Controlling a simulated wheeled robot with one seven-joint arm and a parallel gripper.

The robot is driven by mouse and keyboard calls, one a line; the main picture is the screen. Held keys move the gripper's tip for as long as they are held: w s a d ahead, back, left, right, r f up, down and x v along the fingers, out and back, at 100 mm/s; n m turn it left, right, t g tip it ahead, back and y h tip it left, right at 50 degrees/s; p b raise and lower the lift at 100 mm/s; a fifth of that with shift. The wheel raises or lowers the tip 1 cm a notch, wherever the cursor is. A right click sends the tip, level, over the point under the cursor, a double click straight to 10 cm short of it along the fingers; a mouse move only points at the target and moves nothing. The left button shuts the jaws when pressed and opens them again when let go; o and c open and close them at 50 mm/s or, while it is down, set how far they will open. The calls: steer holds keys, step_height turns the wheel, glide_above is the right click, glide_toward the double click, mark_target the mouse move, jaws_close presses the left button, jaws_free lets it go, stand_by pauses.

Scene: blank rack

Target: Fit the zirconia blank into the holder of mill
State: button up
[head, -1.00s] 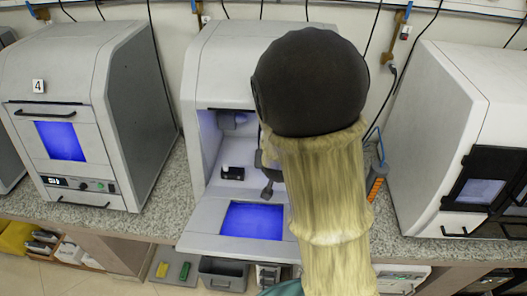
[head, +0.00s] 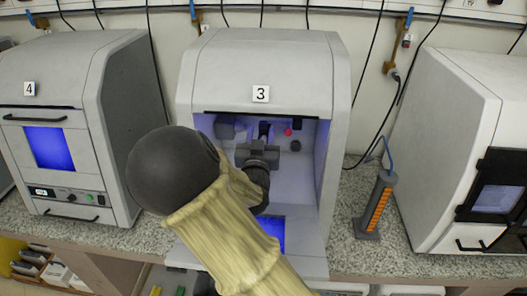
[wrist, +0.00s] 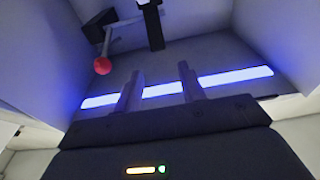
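Mill 3 (head: 262,66) stands open in the middle of the head view, with a blue-lit chamber and its door folded down in front. My gripper (head: 264,142) reaches into this chamber. In the wrist view my gripper (wrist: 160,88) has two grey fingers spread apart with nothing between them. A dark upright fitting (wrist: 151,28) stands beyond the fingertips, with a thin bar and a red ball (wrist: 102,66) to its left. I cannot tell whether the fitting is the holder. I do not make out the zirconia blank in either view.
The chamber walls (head: 308,190) stand close on both sides of my gripper. A bright light strip (wrist: 235,77) crosses the chamber. Mill 4 (head: 75,75) stands left and another machine (head: 470,110) right. A stand with an orange strip (head: 377,208) is on the counter between.

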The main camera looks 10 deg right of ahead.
glide_toward(264, 138)
steer(key=w, duration=0.2)
steer(key=shift+d+p+x, duration=0.25)
steer(key=shift+p+x, duration=0.25)
steer(key=shift+x, duration=0.65)
steer(key=p+x, duration=0.2)
steer(key=x, duration=0.3)
steer(key=shift+w+d, duration=0.1)
steer(key=shift+w, duration=0.2)
jaws_close()
